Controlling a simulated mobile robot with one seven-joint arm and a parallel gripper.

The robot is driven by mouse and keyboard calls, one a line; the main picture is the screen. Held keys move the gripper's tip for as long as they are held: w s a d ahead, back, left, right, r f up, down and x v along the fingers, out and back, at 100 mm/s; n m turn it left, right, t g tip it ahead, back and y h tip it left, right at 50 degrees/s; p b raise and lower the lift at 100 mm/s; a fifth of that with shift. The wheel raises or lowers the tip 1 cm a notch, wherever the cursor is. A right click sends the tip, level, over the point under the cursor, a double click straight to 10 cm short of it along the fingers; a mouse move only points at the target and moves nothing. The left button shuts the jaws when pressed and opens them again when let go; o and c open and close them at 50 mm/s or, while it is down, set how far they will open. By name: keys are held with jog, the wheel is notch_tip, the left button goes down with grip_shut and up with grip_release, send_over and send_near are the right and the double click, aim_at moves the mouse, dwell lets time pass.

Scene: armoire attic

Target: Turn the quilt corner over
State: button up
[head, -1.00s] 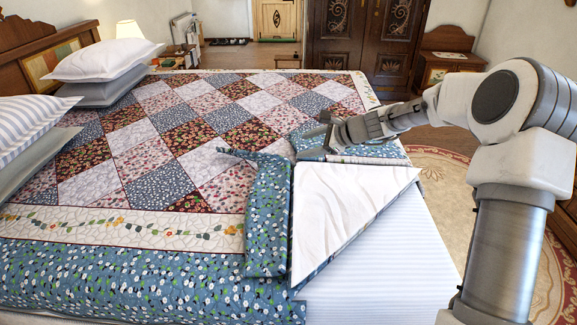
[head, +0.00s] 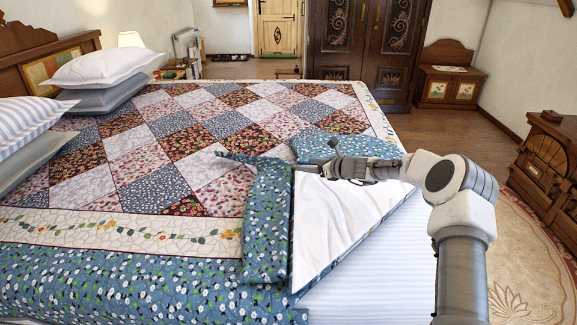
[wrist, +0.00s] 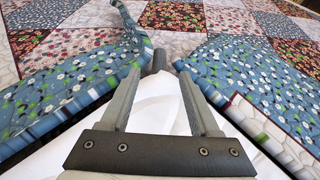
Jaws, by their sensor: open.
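The patchwork quilt (head: 165,150) covers the bed. Its near right corner is disturbed: a white triangle of underside (head: 335,212) shows between a blue floral flap (head: 267,215) on the left and another blue floral flap (head: 345,144) at the back. My gripper (head: 334,165) is low at the far end of the white triangle, beside the back flap. In the wrist view my gripper (wrist: 157,72) is open, fingers apart over white cloth, with blue flaps on both sides. A small grey piece stands between the fingertips; I cannot tell what it is. I see no cloth clearly pinched.
Striped white mattress (head: 370,280) is bare at the near right. Pillows (head: 108,65) lie at the headboard on the left. A dark wardrobe (head: 365,50) and a small cabinet (head: 450,75) stand behind. A wooden dresser (head: 545,165) is at the right; rug floor (head: 525,270) lies between.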

aim_at(289, 163)
jog(key=b+x, duration=0.1)
jog(key=x, duration=0.7)
jog(key=shift+a+f, duration=0.1)
jog(key=shift+w+a+f+b, duration=0.3)
jog(key=shift+w+f+b, duration=0.05)
jog(key=shift+w+b, duration=0.15)
jog(key=shift+w+a+f, duration=0.15)
jog(key=shift+w+a, duration=0.25)
jog(key=shift+a, duration=0.15)
grip_shut()
dwell(0.7)
